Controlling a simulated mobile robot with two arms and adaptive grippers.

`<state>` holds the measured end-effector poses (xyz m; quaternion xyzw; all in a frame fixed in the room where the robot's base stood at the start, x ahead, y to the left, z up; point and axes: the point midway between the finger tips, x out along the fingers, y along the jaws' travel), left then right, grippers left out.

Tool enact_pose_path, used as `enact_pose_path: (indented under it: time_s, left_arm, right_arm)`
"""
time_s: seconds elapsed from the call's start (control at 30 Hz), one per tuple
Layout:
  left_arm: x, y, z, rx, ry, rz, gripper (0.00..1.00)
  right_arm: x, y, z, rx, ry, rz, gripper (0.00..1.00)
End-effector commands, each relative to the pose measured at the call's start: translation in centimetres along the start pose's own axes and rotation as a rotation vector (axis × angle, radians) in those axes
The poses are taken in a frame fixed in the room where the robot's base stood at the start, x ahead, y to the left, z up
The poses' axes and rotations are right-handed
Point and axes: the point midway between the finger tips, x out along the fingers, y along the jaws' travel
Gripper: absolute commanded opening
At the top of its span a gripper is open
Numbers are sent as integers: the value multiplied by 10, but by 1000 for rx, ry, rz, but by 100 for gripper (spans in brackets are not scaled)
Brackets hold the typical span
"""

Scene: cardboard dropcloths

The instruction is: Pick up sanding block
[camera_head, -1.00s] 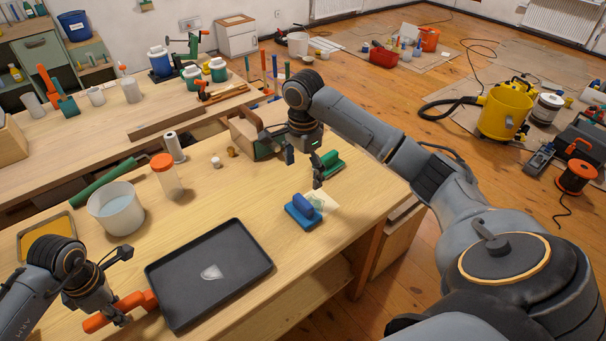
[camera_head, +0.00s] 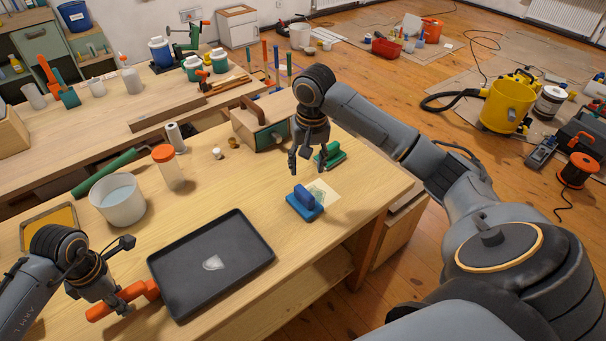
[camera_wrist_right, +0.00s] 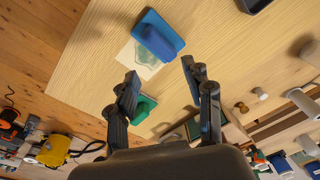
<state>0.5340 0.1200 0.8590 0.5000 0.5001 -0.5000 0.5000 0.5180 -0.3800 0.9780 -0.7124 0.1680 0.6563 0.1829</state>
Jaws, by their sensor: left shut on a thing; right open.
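A blue block with a raised handle (camera_head: 305,203), which looks like a sanding block, lies on the bench near its right edge, partly on a pale sheet (camera_head: 324,192). It also shows in the right wrist view (camera_wrist_right: 157,36). A similar green block (camera_head: 329,155) lies behind it, partly hidden by my right gripper in the wrist view (camera_wrist_right: 144,106). My right gripper (camera_head: 307,169) is open and empty, pointing down above the bench behind the blue block; its fingers also show in the wrist view (camera_wrist_right: 160,72). My left gripper (camera_head: 120,303) is shut on an orange-handled thing (camera_head: 137,292).
A dark tray (camera_head: 211,264) with a small pale patch lies left of the blue block. A white bucket (camera_head: 118,204), an orange-lidded jar (camera_head: 167,170) and a wooden box (camera_head: 259,119) stand further back.

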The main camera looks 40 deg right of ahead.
Motion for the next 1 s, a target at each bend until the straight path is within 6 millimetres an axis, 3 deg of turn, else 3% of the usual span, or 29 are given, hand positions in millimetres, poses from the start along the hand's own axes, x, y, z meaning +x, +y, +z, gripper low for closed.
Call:
enact_pose_path:
  time_s: [0.2,0.37,0.47,0.8,1.0]
  left_arm:
    - [0,0,0,0,0,0,0]
    - [0,0,0,0,0,0,0]
    - [0,0,0,0,0,0,0]
    - [0,0,0,0,0,0,0]
    - [0,0,0,0,0,0,0]
  right_arm:
    - [-2,1,3,-334,26,-8,51]
    - [-2,2,4,-466,35,-9,51]
    - [4,2,4,-497,35,-8,51]
    - [58,1,3,-503,35,-9,51]
    - [71,1,2,-502,36,-9,51]
